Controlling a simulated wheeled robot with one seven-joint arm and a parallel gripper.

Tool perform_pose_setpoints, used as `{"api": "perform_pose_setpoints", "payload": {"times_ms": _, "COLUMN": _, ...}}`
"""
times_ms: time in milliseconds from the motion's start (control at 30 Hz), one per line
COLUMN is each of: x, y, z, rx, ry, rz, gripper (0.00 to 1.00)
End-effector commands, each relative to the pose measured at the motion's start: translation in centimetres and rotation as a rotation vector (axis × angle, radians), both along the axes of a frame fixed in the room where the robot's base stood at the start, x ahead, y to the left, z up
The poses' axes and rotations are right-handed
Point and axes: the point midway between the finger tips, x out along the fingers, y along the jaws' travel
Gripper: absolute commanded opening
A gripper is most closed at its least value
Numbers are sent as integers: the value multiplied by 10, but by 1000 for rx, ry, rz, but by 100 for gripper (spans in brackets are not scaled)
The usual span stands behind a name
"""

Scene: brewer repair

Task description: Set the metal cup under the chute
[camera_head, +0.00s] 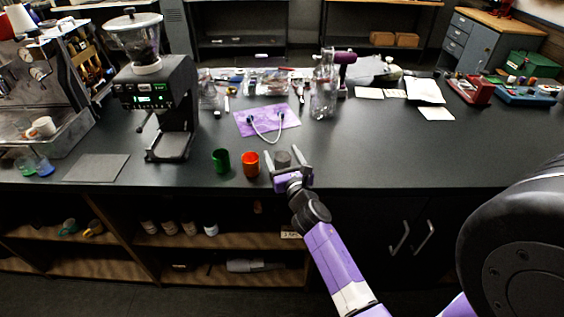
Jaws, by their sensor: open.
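The metal cup (283,159) is a small dark grey cup standing upright on the black counter. My gripper (284,158) is at the counter's front edge with its two fingers open, one on each side of the cup. Whether the fingers touch it is too small to tell. The coffee grinder (172,100) stands to the left, with a clear hopper on top and green lit displays. Its chute (150,116) is on the front, above the base plate (168,148). No cup stands on that base plate.
An orange cup (250,164) and a green cup (221,161) stand close to my gripper's left. A purple cloth (266,120) with a cable lies behind. A glass bottle (323,95) stands back right. An espresso machine (37,80) is far left. The counter's right half is largely clear.

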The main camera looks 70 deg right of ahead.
Motion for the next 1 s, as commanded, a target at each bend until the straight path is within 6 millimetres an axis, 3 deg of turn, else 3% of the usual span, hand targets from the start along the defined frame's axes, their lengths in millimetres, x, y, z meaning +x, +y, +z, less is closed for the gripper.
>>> {"api": "perform_pose_setpoints", "payload": {"times_ms": 133, "x": 10, "y": -12, "z": 0, "rx": 0, "ry": 0, "rz": 0, "gripper": 72}}
{"api": "perform_pose_setpoints", "payload": {"times_ms": 433, "x": 12, "y": -13, "z": -1, "rx": 1, "ry": 1, "rz": 1, "gripper": 70}}
{"api": "perform_pose_setpoints", "payload": {"times_ms": 800, "x": 12, "y": -13, "z": 0, "rx": 0, "ry": 0, "rz": 1, "gripper": 0}}
{"api": "perform_pose_setpoints", "payload": {"times_ms": 1000, "x": 12, "y": -13, "z": 0, "rx": 0, "ry": 0, "rz": 1, "gripper": 0}}
